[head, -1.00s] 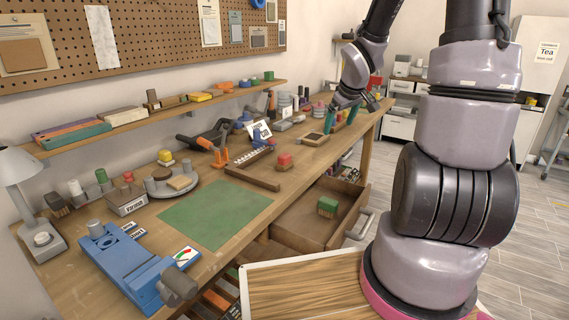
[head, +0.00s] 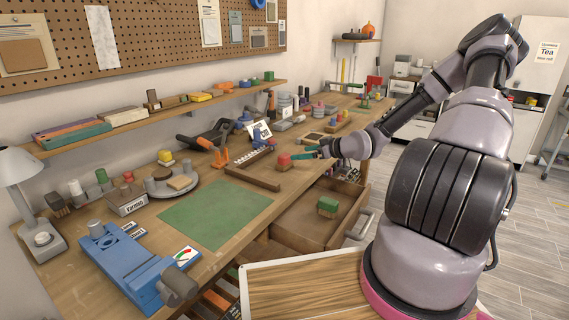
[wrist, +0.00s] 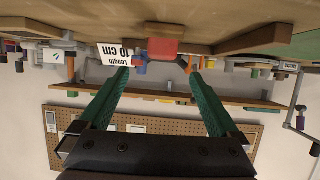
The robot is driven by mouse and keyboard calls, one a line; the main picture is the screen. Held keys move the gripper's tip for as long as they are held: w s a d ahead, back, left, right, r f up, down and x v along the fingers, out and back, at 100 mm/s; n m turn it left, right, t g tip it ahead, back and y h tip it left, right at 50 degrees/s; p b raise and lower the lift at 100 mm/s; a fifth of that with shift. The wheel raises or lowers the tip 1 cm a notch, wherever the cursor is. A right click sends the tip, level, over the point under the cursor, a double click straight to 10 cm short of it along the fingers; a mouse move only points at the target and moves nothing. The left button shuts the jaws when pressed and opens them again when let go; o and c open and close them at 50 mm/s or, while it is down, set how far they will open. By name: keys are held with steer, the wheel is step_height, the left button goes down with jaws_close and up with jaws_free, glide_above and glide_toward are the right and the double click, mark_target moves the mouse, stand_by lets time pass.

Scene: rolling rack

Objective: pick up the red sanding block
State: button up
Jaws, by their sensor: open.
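The red sanding block (head: 284,161) sits on the workbench, to the right of the wooden angle strip and near the bench's front edge. My gripper (head: 309,151) has teal fingers and is open, just to the right of the block in the head view. In the wrist view, which is upside down, the red block (wrist: 163,48) appears beyond the fingertips (wrist: 160,75), in line with the gap between them. The fingers look level and the gap is empty. I cannot tell whether a fingertip touches the block.
A wooden L-shaped strip (head: 253,178) lies left of the block. A card reading "Length 10 cm" (wrist: 116,54) stands behind it. An open drawer (head: 300,233) with a green block (head: 327,206) is below the bench edge. The green mat (head: 214,213) is clear.

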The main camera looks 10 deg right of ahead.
mark_target(285, 155)
steer(key=x, duration=0.9)
steer(key=shift+w+a, duration=0.1)
steer(key=shift+a, duration=0.15)
steer(key=c, duration=1.5)
